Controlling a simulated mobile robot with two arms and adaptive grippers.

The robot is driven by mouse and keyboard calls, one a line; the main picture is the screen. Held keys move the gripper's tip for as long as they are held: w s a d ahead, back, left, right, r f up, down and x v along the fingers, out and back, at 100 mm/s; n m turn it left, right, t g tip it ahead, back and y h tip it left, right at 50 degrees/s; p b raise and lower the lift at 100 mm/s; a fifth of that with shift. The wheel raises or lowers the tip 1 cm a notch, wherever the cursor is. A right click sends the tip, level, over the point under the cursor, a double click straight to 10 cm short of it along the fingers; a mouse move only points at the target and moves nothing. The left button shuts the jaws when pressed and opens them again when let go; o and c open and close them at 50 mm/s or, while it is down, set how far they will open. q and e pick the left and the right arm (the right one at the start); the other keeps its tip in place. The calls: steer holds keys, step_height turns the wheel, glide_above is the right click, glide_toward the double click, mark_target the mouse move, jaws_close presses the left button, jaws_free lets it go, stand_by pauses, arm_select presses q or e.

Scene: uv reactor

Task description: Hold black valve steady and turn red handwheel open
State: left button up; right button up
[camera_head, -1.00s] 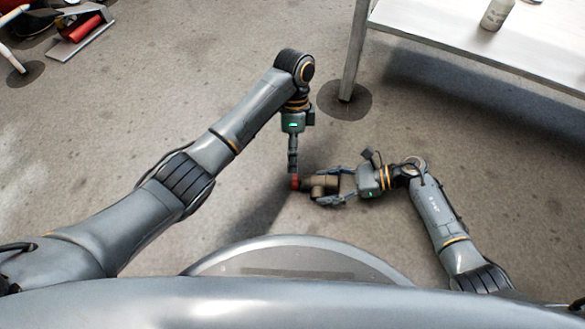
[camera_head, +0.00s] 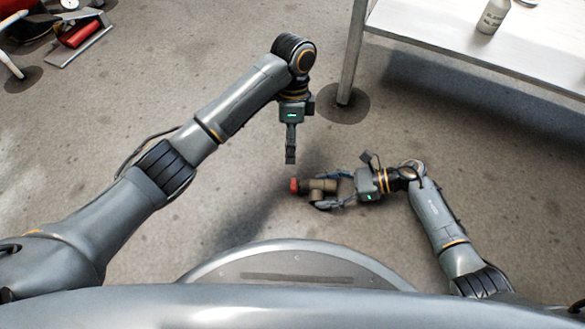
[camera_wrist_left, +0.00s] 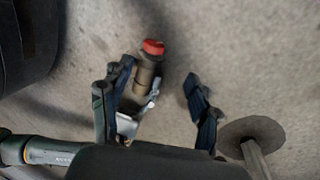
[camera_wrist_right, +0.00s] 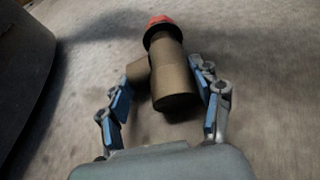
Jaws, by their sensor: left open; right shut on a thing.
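The valve (camera_head: 318,186) shows as a brownish, pipe-like body with a side branch, held above the floor. The red handwheel (camera_head: 294,186) is on its left end in the head view. My right gripper (camera_head: 330,190) is shut on the valve from the right. The right wrist view shows the valve body (camera_wrist_right: 173,80) between its fingers, with the red handwheel (camera_wrist_right: 160,21) at the far end. My left gripper (camera_head: 290,160) is open and empty, a little above the handwheel in the head view and apart from it. The left wrist view also shows the handwheel (camera_wrist_left: 153,47).
A pale table (camera_head: 440,30) stands at the upper right with a bottle (camera_head: 492,16) on it. Its leg (camera_head: 352,60) meets the floor near my left gripper. Red and grey items (camera_head: 80,32) lie at the upper left. The floor between is clear.

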mark_target(293, 181)
arm_select(q)
steer(key=s+t, duration=0.3)
steer(key=s, duration=0.2)
steer(key=f, duration=1.1)
steer(key=shift+w+d+f, duration=0.1)
steer(key=shift+w+d, duration=0.25)
steer(key=shift+w, duration=0.05)
steer(key=c, duration=1.2)
steer(key=shift+w, duration=0.1)
